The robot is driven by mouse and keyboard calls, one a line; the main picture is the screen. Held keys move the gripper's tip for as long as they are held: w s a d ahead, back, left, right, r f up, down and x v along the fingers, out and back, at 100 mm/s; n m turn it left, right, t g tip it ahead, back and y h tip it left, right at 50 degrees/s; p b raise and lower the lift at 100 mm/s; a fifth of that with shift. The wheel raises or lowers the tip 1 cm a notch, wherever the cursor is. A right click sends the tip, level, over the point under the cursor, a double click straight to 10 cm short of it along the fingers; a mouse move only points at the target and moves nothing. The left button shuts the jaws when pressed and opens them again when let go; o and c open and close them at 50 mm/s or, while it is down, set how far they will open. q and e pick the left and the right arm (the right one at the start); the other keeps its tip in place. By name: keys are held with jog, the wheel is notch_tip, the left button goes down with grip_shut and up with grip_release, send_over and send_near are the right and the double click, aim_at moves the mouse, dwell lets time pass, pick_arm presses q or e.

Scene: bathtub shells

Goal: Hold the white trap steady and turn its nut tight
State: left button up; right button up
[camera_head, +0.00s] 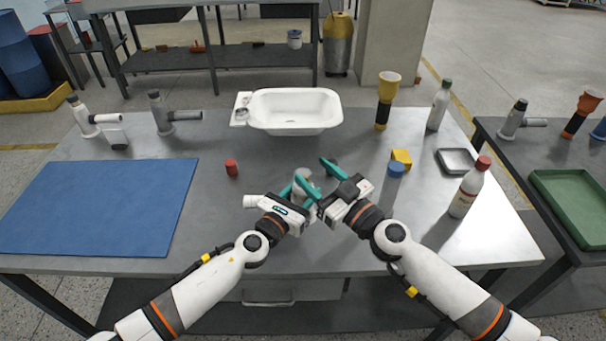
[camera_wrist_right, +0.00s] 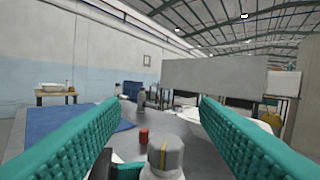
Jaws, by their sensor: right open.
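The white trap stands at the front middle of the table, mostly hidden by my grippers in the head view. Its white side pipe (camera_head: 252,201) sticks out left past my left gripper (camera_head: 293,189). Its grey nut (camera_wrist_right: 167,151) shows on top in the right wrist view. My left gripper is low beside the trap; its fingers are partly hidden, and I cannot tell whether they grip it. My right gripper (camera_head: 316,176) is open. Its two teal fingers (camera_wrist_right: 158,132) stand wide apart on either side of the nut, with clear gaps.
A white basin (camera_head: 295,110) stands at the back middle. A white trap (camera_head: 97,118) and a grey one (camera_head: 182,116) stand back left. A blue mat (camera_head: 100,207) covers the left. A red cylinder (camera_head: 231,168), yellow block (camera_head: 401,158) and red-capped bottle (camera_head: 465,195) stand nearby.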

aim_at(303, 172)
jog(key=s+d+f+m+t+h, duration=0.1)
jog(key=s+d+f+m+h, duration=0.1)
jog(key=s+f+m+h, duration=0.3)
jog(key=shift+n+h, duration=0.3)
jog(key=shift+n, duration=0.1)
jog(key=x, duration=0.7)
jog(key=r+x, duration=0.1)
jog(key=x, duration=0.3)
jog(key=shift+w+a, duration=0.1)
jog(key=shift+a, duration=0.1)
jog(key=shift+f, duration=0.1)
jog(key=c, duration=1)
